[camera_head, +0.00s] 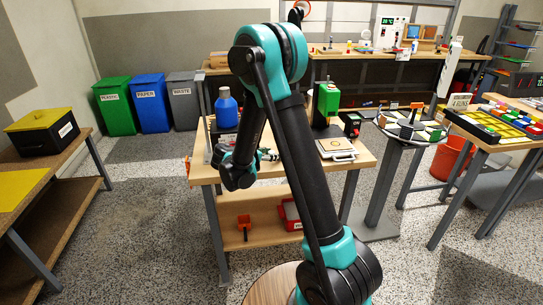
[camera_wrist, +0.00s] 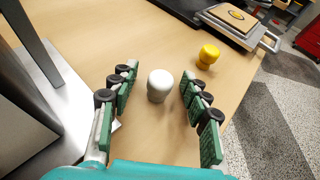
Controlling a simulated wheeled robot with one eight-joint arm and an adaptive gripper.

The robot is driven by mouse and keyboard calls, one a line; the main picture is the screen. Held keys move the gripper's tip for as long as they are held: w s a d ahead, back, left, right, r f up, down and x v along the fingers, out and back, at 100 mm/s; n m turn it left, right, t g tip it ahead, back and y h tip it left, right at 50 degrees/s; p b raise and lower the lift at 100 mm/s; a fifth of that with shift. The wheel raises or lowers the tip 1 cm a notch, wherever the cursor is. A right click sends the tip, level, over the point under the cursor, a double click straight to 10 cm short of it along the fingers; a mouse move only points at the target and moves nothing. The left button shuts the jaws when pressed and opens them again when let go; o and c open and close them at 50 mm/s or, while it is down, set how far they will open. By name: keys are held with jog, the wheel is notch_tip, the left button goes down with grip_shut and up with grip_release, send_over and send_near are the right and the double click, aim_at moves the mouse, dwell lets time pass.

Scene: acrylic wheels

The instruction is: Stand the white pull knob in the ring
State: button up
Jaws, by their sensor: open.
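The white pull knob (camera_wrist: 160,86) stands upright on the wooden table in the wrist view. My gripper (camera_wrist: 159,73) is open, with one green-padded finger on each side of the knob and a gap to both. In the head view my gripper (camera_head: 266,154) is low over the middle table, and the knob cannot be made out there. A light board (camera_head: 336,147) with a faint round outline lies on that table, right of my arm. Its tan panel (camera_wrist: 236,14) shows at the top of the wrist view. I cannot tell whether that outline is the ring.
A yellow knob (camera_wrist: 208,56) stands beyond the white one, to the right. A grey metal post and base (camera_wrist: 50,60) are close on the left. The table's right edge drops to the speckled floor. A blue bottle (camera_head: 226,108) and green press (camera_head: 327,103) stand on the table.

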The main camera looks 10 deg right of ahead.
jog(key=c, duration=1)
jog(key=shift+o, duration=0.2)
jog(key=shift+r, duration=0.1)
